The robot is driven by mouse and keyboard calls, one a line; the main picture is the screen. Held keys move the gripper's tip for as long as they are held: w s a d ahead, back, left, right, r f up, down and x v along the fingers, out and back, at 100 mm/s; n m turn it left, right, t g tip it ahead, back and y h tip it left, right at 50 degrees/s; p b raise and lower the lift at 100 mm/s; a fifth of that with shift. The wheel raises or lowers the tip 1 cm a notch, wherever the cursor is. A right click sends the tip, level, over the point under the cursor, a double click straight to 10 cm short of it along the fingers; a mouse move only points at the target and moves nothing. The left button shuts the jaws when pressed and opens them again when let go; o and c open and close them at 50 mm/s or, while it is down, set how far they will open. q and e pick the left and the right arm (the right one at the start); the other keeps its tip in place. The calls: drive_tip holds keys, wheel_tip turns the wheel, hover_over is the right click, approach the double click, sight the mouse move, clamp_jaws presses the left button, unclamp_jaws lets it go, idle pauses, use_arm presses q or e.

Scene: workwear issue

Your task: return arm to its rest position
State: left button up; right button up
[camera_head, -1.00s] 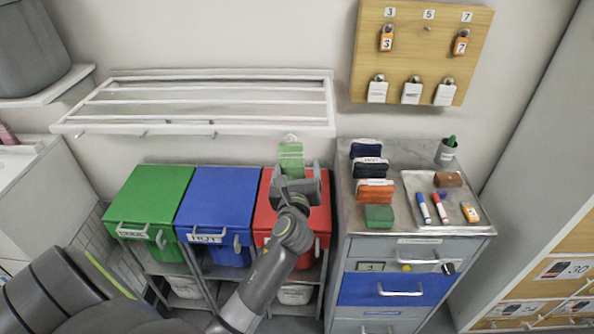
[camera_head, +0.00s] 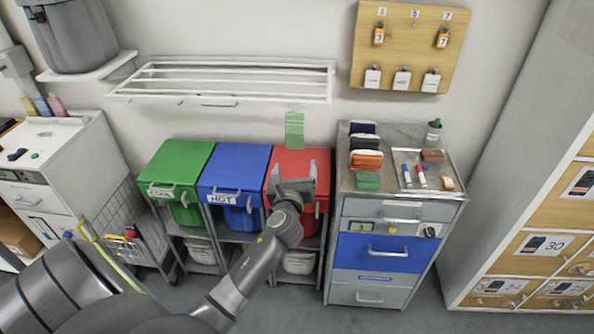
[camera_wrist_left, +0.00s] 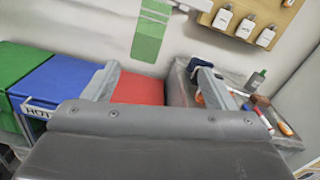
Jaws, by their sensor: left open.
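My left gripper (camera_head: 297,182) is open and empty, its arm reaching in from the lower left. In the head view it shows in front of the red bin (camera_head: 293,160). Its two fingers stand wide apart in the left wrist view (camera_wrist_left: 156,84), with nothing between them. A green hanging piece (camera_head: 294,132) shows against the wall, above the gripper and apart from it. It also shows in the left wrist view (camera_wrist_left: 150,38). My right gripper is not in view.
A green bin (camera_head: 172,160) and a blue bin (camera_head: 235,165) stand left of the red one. A drawer cabinet (camera_head: 385,250) with cases and a tray (camera_head: 437,183) stands close on the right. A white rack (camera_head: 225,80) is above the bins.

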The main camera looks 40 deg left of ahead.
use_arm(q)
drive_tip(key=s+d+f+n+g+h+b, duration=0.1)
drive_tip(key=s+f+n+g+h, duration=0.25)
drive_tip(key=f, duration=0.95)
drive_tip(key=s+f+n+g+b, duration=0.2)
drive_tip(key=s+f+n, duration=0.4)
drive_tip(key=f, duration=0.7)
drive_tip(key=s+d+f+n+g+h+b, duration=0.1)
drive_tip(key=s+f+n+g, duration=0.15)
drive_tip(key=s+f, duration=0.7)
drive_tip(key=s+d+f+n+g+h+b, duration=0.1)
drive_tip(key=s+d+f+n+g+b, duration=0.1)
drive_tip(key=s+f+n, duration=0.6)
drive_tip(key=s+d+f+n+g+h+b, duration=0.1)
drive_tip(key=s+f+n, duration=0.7)
drive_tip(key=s+f, duration=0.8)
drive_tip(key=s+d+g+h, duration=0.1)
drive_tip(key=s+d+g, duration=0.1)
drive_tip(key=s, duration=0.5)
drive_tip(key=shift+s+d+f+g+b, duration=0.25)
drive_tip(key=shift+d+f+g+b, duration=0.15)
drive_tip(key=shift+g, duration=0.4)
